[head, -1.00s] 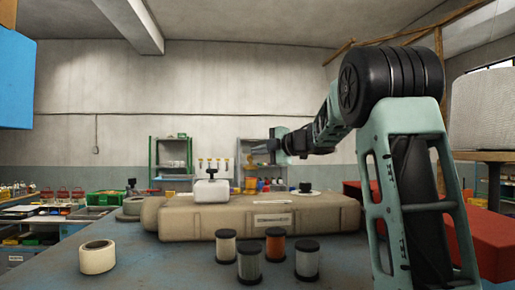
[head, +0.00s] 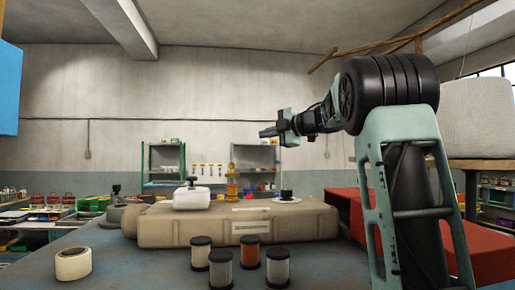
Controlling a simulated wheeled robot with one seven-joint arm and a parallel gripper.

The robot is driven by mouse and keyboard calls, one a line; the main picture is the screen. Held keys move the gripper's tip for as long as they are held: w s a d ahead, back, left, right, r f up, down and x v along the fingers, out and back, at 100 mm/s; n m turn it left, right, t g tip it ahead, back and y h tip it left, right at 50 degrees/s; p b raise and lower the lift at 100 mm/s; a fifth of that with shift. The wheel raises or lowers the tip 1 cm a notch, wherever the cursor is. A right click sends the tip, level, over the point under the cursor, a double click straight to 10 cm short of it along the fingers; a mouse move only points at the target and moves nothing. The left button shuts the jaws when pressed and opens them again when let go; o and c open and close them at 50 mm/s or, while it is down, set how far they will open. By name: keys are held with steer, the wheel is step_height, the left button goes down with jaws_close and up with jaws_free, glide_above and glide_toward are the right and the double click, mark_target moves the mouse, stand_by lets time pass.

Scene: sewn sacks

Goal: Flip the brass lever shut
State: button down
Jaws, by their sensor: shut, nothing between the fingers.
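My gripper (head: 268,132) is shut and empty. It points left, raised in the air above the table and the long beige sack (head: 185,228). A small upright amber-yellow object (head: 232,183) shows just behind the sack, below and left of my gripper. It is too small to tell whether it is the brass lever, and no lever shows clearly elsewhere. A white box-like container with a dark knob (head: 193,198) and a dark knob on a pale disc (head: 287,197) show at the sack's top.
Several thread spools, one of them orange (head: 250,252), stand in front of the sack. A white tape roll (head: 73,264) lies at the left on the blue table (head: 130,274). A red block (head: 375,225) lies right, partly behind my arm. A blue panel (head: 8,90) hangs upper left.

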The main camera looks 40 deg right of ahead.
steer(key=shift+s+d+r, duration=0.6)
steer(key=shift+s+r, duration=0.1)
steer(key=shift+r, duration=0.1)
